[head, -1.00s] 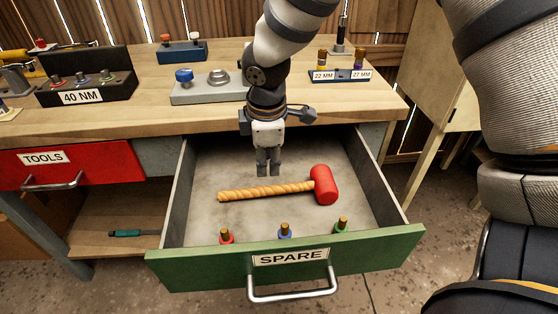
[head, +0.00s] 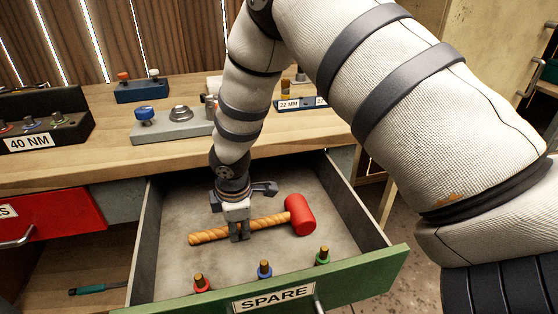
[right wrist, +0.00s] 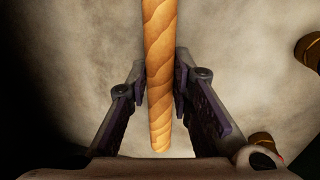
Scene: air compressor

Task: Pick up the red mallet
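The red mallet lies in the open SPARE drawer, with its red head (head: 300,215) to the right and its twisted wooden handle (head: 207,237) to the left. My right gripper (head: 239,238) is down in the drawer at the middle of the handle. In the right wrist view the handle (right wrist: 159,70) runs between the two open fingers of the right gripper (right wrist: 162,95). My left gripper is not in view.
The wooden workbench (head: 110,155) is above and behind. A grey block with a blue knob (head: 145,114) stands on it.

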